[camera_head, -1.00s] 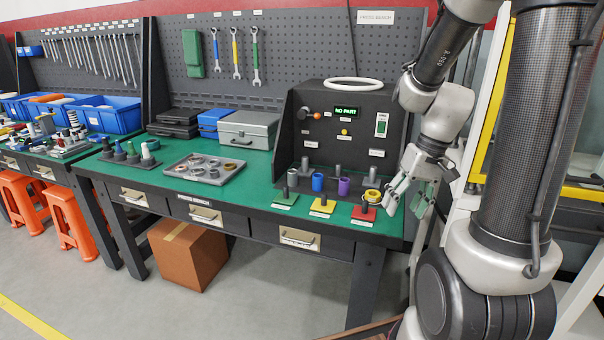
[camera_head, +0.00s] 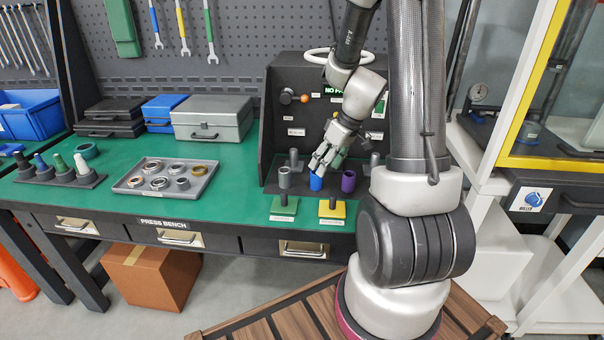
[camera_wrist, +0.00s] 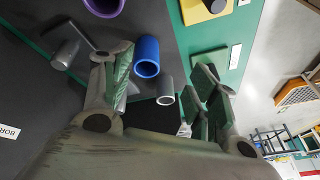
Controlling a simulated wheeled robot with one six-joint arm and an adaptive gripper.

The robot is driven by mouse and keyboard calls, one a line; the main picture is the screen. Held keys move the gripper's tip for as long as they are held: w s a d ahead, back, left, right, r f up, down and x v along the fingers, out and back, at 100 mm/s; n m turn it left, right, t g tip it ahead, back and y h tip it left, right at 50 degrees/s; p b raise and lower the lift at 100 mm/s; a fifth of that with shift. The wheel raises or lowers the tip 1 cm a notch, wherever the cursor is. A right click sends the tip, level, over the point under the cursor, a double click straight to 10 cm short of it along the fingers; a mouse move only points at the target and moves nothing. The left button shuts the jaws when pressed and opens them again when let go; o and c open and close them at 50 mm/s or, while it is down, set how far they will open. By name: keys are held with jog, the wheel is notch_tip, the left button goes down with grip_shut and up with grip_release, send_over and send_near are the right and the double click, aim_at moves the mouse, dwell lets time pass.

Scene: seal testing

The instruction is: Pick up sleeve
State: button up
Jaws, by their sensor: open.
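Three sleeves stand in a row on the dark base of the press fixture: a grey sleeve (camera_head: 284,178), a blue sleeve (camera_head: 316,183) and a purple sleeve (camera_head: 348,182). My gripper (camera_head: 326,163) is above and right by the blue sleeve, partly covering its top. In the wrist view my gripper (camera_wrist: 164,72) is open, with green-padded fingers. The blue sleeve (camera_wrist: 147,56) and the smaller-looking grey sleeve (camera_wrist: 165,94) show between or beyond the fingers. The purple sleeve (camera_wrist: 103,6) is cut off at the top edge. Nothing is held.
Grey posts (camera_head: 293,157) stand behind the sleeves, before the dark press panel (camera_head: 285,118). Green (camera_head: 284,208) and yellow (camera_head: 332,210) pads lie in front. A tray of rings (camera_head: 203,184) is further left, with clear green benchtop (camera_head: 236,170) between.

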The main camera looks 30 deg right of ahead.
aim_at(317, 176)
jog(key=w+f+n, duration=0.1)
jog(key=f, duration=0.1)
jog(key=w+f+n, duration=0.1)
jog(key=f, duration=0.1)
jog(key=w+f, duration=0.2)
jog(key=f, duration=0.1)
jog(key=shift+a+f+n, duration=0.1)
jog(key=shift+a+n, duration=0.3)
jog(key=shift+c, duration=0.2)
jog(key=c, duration=1.2)
